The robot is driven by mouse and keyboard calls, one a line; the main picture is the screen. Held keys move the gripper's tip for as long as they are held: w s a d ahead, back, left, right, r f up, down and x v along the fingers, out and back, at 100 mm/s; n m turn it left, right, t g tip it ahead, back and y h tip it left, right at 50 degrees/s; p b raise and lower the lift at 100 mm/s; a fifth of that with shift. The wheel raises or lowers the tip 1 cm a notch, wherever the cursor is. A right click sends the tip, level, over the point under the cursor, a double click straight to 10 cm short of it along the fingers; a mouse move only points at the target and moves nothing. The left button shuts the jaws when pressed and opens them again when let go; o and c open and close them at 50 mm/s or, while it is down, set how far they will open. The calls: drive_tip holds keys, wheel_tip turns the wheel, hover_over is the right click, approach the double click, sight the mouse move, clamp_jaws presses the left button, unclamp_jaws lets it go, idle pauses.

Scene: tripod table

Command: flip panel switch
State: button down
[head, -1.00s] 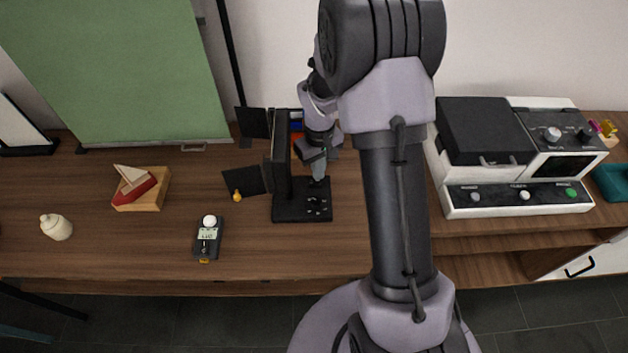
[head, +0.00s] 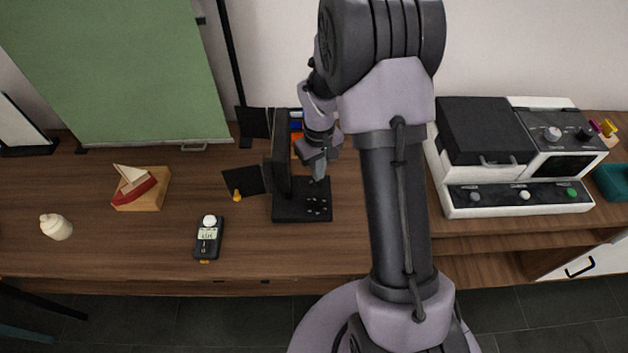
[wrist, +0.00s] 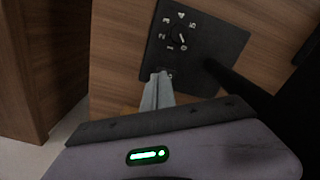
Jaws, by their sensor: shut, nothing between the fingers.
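A black panel base (head: 290,213) stands on the wooden table below a dark upright screen in the head view. Small pale markings show on its right part. In the wrist view the panel (wrist: 215,65) carries a rotary knob (wrist: 180,38) ringed by numerals. A small light mark shows beside the fingertips near the panel's lower edge; I cannot tell whether it is a switch. My gripper (head: 318,174) is shut and empty, over the back of the base. In the wrist view its closed fingertips (wrist: 158,78) overlap the panel's lower edge; contact cannot be told.
A dark upright screen (head: 281,165) stands close left of my gripper. A handheld meter (head: 208,240) lies left of the base. A black-and-white machine (head: 515,198) stands at the right. Bare table lies in front of the base.

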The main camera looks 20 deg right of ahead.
drive_tip(key=shift+f+b, duration=0.55)
drive_tip(key=shift+f, duration=0.3)
idle(0.3)
wheel_tip(320, 180, up, 7)
drive_tip(key=p, duration=0.5)
drive_tip(key=shift+p, duration=0.35)
